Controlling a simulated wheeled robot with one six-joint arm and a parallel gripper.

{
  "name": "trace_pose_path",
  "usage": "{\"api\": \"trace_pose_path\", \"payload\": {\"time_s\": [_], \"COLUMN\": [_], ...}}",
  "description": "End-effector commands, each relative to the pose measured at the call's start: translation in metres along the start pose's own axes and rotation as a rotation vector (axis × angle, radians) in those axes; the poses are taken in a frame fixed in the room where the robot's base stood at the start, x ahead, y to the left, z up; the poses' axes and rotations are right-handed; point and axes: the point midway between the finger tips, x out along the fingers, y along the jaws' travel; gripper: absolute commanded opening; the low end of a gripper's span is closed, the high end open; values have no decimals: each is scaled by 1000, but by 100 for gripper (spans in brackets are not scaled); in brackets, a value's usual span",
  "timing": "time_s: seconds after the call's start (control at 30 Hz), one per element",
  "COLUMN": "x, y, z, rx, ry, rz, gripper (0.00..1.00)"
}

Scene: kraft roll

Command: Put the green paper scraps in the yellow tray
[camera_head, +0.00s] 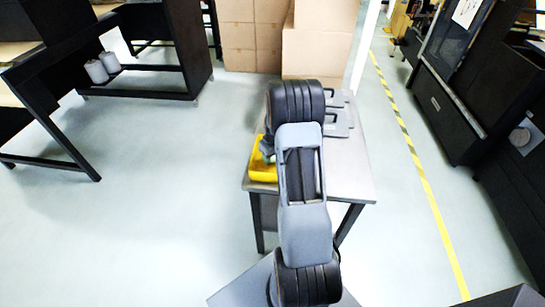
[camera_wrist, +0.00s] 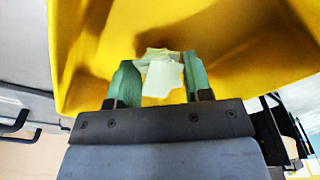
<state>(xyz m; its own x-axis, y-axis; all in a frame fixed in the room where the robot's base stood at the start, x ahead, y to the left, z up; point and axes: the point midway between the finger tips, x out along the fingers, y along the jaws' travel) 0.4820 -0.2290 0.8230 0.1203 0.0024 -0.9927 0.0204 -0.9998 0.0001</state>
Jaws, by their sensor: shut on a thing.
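The yellow tray (camera_head: 262,174) sits on the left side of a small grey table, partly hidden behind my arm. In the wrist view the inside of the yellow tray (camera_wrist: 230,35) fills most of the picture. My gripper (camera_wrist: 160,76) has its two green fingers at the tray, shut on a pale green paper scrap (camera_wrist: 163,80). A paler edge of paper shows just beyond it; I cannot tell if it is a separate scrap. In the head view my gripper is mostly hidden by my arm, with a little green showing over the tray.
Floor on both sides is open.

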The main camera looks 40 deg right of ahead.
Motion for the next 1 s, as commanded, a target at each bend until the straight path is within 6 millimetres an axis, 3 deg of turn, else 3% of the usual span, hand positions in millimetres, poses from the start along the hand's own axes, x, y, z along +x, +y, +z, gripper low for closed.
{"api": "trace_pose_path", "payload": {"time_s": [0.43,0.47,0.7,1.0], "x": [12,11,11,7], "y": [0,0,0,0], "z": [2,2,2,1], "rx": [0,0,0,0], "ry": [0,1,0,1], "rz": [1,1,1,1], "gripper": [24,48,70,71]}}
